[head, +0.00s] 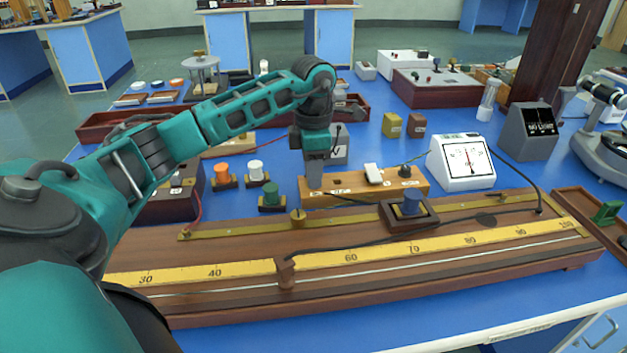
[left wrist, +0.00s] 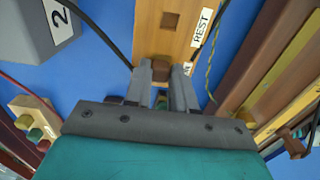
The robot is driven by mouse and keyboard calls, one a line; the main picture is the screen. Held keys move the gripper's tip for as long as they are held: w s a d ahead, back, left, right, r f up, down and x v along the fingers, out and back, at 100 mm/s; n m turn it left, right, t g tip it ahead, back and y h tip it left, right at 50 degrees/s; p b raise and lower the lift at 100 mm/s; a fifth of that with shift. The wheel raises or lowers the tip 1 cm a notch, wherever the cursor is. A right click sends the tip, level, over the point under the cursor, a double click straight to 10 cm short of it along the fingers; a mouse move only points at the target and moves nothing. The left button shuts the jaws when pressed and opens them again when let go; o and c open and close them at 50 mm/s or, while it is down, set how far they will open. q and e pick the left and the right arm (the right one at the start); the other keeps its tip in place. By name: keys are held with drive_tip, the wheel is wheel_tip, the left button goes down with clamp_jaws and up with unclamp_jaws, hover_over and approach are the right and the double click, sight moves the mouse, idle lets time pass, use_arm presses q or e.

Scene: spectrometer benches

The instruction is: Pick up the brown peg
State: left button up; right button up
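The brown peg (left wrist: 161,71) shows in the left wrist view between the two fingertips of my left gripper (left wrist: 162,77). The fingers are close together, one on each side of it, and no gap shows between them and the peg. In the head view my left gripper (head: 315,186) points straight down at the left end of a light wooden block (head: 345,198); the peg is hidden there. The block also shows in the left wrist view (left wrist: 149,40), with a REST label and a dark square spot. The peg's lower end is hidden. My right gripper is out of view.
A white peg (head: 373,172) and a black peg (head: 404,171) stand farther right on the block. A long ruled board (head: 400,257) lies in front, with a blue-knobbed part (head: 411,204) on it. A white meter (head: 464,162) stands to the right. A grey numbered box (left wrist: 42,30) is beside the block.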

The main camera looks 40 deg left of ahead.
use_arm(q)
clamp_jaws()
